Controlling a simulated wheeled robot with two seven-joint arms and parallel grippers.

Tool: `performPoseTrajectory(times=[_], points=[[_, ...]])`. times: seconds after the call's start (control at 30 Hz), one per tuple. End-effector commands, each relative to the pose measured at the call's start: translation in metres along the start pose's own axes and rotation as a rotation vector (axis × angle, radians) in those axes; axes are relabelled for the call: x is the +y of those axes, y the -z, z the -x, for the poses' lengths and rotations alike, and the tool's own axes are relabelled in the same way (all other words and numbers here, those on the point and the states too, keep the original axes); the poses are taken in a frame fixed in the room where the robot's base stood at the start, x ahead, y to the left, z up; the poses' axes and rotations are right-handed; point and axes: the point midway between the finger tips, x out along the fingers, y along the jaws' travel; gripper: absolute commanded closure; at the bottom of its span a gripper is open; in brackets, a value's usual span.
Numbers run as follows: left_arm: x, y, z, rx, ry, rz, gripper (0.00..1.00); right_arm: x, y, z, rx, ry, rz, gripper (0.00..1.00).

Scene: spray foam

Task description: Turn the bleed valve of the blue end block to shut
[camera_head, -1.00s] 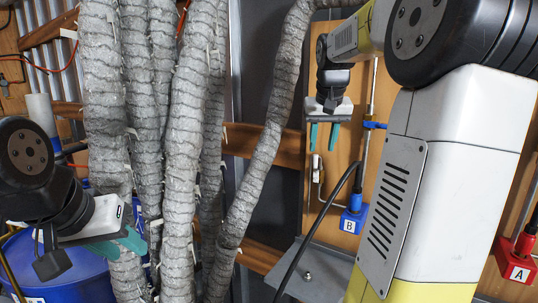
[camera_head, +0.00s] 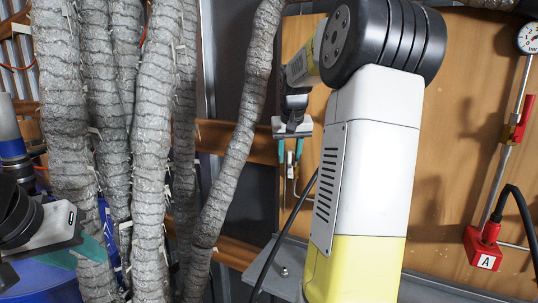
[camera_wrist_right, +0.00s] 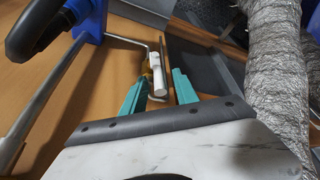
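The blue end block (camera_wrist_right: 90,18) shows at the upper left of the right wrist view; in the head view my right arm hides it. A thin bent pipe runs from it to a small valve with a white handle (camera_wrist_right: 156,78) and a yellowish part beside it. My right gripper (camera_wrist_right: 161,80) is open, its teal fingers on either side of the white handle, with a visible gap on the right. In the head view my right gripper (camera_head: 290,157) points down just above the handle. My left gripper (camera_head: 95,252) is at the lower left, near the grey hoses, its opening unclear.
Several thick grey wrapped hoses (camera_head: 150,150) hang at the left. A red block marked A (camera_head: 483,249), with a pipe, gauge (camera_head: 528,38) and black hose, is on the wooden wall at right. A grey metal shelf (camera_head: 285,262) lies below my right arm. A blue drum (camera_head: 50,285) stands lower left.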

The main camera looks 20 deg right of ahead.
Motion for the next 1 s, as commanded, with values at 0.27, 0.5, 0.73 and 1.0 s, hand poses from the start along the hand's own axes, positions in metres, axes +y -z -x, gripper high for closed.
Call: performPoseTrajectory(times=[0.27,0.5,0.73,1.0], points=[[0.0,0.0,0.0,0.0,0.0,0.0,0.65,0.0001,0.0,0.0004,0.0,0.0,0.0,0.94],[0.0,0.0,0.0,0.0,0.0,0.0,0.65,0.0001,0.0,0.0007,0.0,0.0,0.0,1.0],[0.0,0.0,0.0,0.0,0.0,0.0,0.65,0.0001,0.0,0.0008,0.0,0.0,0.0,1.0],[0.0,0.0,0.0,0.0,0.0,0.0,0.65,0.0001,0.0001,0.001,0.0,0.0,0.0,1.0]])
